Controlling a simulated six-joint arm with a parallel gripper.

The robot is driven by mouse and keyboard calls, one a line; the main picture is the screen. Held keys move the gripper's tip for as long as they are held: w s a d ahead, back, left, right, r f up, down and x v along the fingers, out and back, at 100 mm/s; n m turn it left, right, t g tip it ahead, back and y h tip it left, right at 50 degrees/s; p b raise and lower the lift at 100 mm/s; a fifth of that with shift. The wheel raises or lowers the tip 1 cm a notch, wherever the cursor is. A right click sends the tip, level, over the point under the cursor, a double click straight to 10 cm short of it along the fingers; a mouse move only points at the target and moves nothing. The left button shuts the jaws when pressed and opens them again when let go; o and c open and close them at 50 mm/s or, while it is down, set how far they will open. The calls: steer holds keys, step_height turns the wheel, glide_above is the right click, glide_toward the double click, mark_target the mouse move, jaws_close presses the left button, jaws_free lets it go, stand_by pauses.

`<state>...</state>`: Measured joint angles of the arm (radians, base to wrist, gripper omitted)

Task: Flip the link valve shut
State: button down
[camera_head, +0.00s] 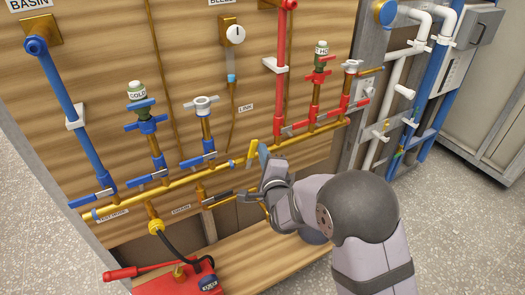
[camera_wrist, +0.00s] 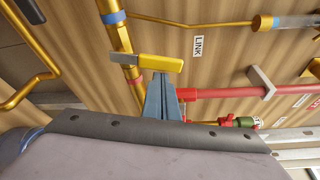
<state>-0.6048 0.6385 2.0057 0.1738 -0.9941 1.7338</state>
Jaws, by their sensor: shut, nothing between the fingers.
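The link valve's yellow lever (camera_head: 252,152) sits on the brass pipe between the blue and red branches. In the wrist view the yellow lever (camera_wrist: 150,63) lies across the brass pipe (camera_wrist: 121,40), its free end pointing right, with a grey metal piece at its pipe end. My gripper (camera_head: 263,156) is shut and empty, just right of the lever in the head view. In the wrist view my gripper's blue-grey fingertips (camera_wrist: 162,78) are right at the lever's lower edge near its free end. I cannot tell whether they touch it.
A LINK label (camera_wrist: 198,46) is on the wooden board. Blue-handled valves (camera_head: 146,179) are to the left and a red pipe (camera_head: 281,75) is to the right. A drain valve with a dark lever (camera_head: 217,198) is below. A red pump (camera_head: 165,280) stands at lower left.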

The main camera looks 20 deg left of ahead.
steer(key=shift+s+a+b, duration=0.2)
steer(key=shift+b, duration=0.1)
steer(key=shift+s+a+r+n+b, duration=0.4)
steer(key=shift+s+a+n+b, duration=0.15)
steer(key=shift+b, duration=1.3)
steer(key=w+d+b, duration=0.2)
steer(key=w+d, duration=0.1)
steer(key=f+v, duration=0.1)
steer(key=v, duration=0.9)
steer(key=shift+s+b, duration=0.15)
steer(key=shift+b, duration=0.25)
